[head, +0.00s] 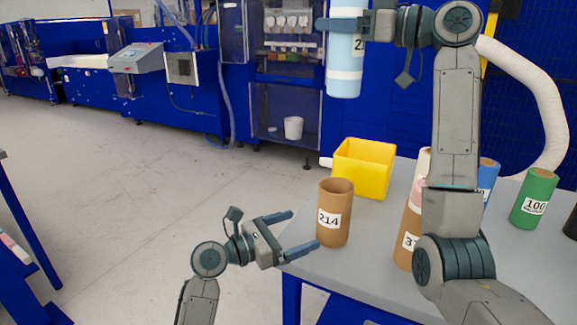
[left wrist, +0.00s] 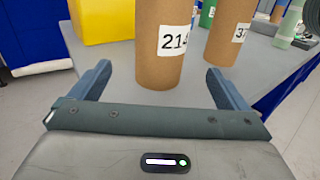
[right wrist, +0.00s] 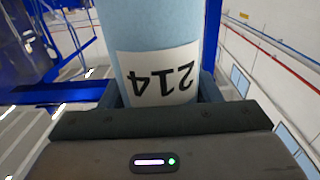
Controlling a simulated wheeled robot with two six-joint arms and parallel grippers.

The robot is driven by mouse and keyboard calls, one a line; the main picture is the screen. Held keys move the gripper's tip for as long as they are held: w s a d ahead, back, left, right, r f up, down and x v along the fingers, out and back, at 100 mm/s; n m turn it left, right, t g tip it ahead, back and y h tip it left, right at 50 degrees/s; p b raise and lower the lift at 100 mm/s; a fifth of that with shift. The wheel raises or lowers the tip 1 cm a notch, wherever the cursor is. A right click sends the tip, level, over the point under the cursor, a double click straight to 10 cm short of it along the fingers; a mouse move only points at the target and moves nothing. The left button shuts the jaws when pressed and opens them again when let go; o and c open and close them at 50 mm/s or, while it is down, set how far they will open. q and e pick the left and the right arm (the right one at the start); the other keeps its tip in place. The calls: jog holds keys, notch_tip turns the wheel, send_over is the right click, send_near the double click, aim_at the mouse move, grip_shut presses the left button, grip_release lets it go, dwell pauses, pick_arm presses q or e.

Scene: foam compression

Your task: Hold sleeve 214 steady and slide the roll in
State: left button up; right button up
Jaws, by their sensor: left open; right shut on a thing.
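The brown cardboard sleeve labelled 214 (head: 336,228) stands upright near the table's left front corner; its top looks open. It also shows in the left wrist view (left wrist: 161,65), between and just beyond the fingertips. My left gripper (head: 304,229) is open and empty beside it. My right gripper (head: 345,24) is shut on the light blue roll (head: 344,80), held upright high above the table. In the right wrist view the roll (right wrist: 165,25) carries a label 214, upside down in that picture. The roll's top is cut off in the head view.
A yellow bin (head: 362,170) stands behind the sleeve on the grey table (head: 374,272). Another brown sleeve (head: 408,238), partly hidden by my right arm, stands to the right. A blue roll (head: 487,180) and a green roll (head: 535,198) stand further right.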

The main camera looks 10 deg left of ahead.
aim_at(334, 217)
pick_arm(q)
jog(key=x, duration=1.1)
jog(key=shift+a, duration=0.1)
jog(key=c, duration=1.1)
pick_arm(e)
jog(key=shift+f, duration=0.1)
jog(key=f+t, duration=0.1)
jog(key=f, duration=0.1)
jog(key=f+m, duration=0.1)
jog(key=f, duration=0.1)
jog(key=f+t+h, duration=0.1)
jog(key=f, duration=0.2)
jog(key=shift+w+a+m+t, duration=0.3)
jog(key=shift+w+m, duration=0.1)
jog(key=f+t, duration=0.1)
jog(key=f, duration=0.1)
jog(key=f+m+t+h, duration=0.1)
jog(key=f, duration=0.1)
jog(key=d+f+m+h, duration=0.1)
jog(key=f, duration=0.1)
jog(key=shift+s+f+t, duration=0.15)
jog(key=shift+f+t, duration=0.1)
jog(key=shift+t, duration=0.15)
jog(key=shift+f, duration=2.05)
